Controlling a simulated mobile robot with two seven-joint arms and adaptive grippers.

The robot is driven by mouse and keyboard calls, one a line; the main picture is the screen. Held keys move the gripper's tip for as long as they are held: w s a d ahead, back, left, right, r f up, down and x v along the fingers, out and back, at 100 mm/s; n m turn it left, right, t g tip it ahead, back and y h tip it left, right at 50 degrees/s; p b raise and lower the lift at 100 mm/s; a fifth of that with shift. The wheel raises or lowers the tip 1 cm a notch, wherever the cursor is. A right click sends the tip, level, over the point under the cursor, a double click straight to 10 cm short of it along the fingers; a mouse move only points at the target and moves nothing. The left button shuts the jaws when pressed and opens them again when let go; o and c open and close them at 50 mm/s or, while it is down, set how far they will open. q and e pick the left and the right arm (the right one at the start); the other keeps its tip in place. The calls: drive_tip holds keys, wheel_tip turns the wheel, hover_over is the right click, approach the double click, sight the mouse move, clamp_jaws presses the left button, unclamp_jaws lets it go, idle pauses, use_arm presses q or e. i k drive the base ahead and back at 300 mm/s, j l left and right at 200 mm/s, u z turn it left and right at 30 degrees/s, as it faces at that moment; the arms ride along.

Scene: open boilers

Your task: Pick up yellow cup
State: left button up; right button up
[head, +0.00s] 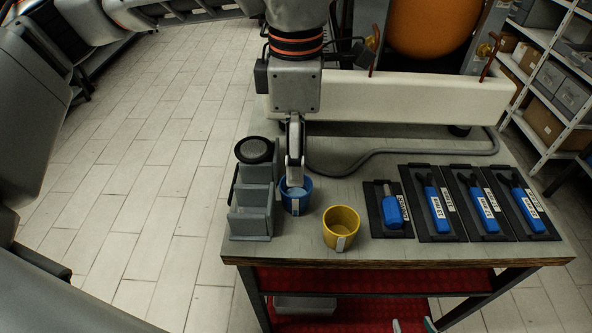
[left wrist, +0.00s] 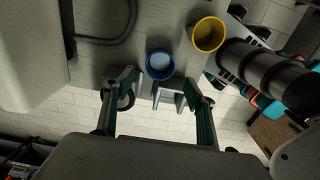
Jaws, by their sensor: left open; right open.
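The yellow cup (head: 329,234) stands upright and open-topped near the front edge of the table, with a white label on its side. It also shows in the left wrist view (left wrist: 208,35), at the top right, apart from the fingers.
The blue cup (head: 301,205) stands left of the yellow cup, beside a grey holder (head: 249,222). Black trays (head: 427,230) with blue-handled tools fill the table's right side. A grey hose (head: 365,158) and a white boiler base (head: 400,98) lie behind. Bare tabletop shows behind the yellow cup.

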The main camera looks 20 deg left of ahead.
sight(342, 223)
drive_tip(key=k, duration=1)
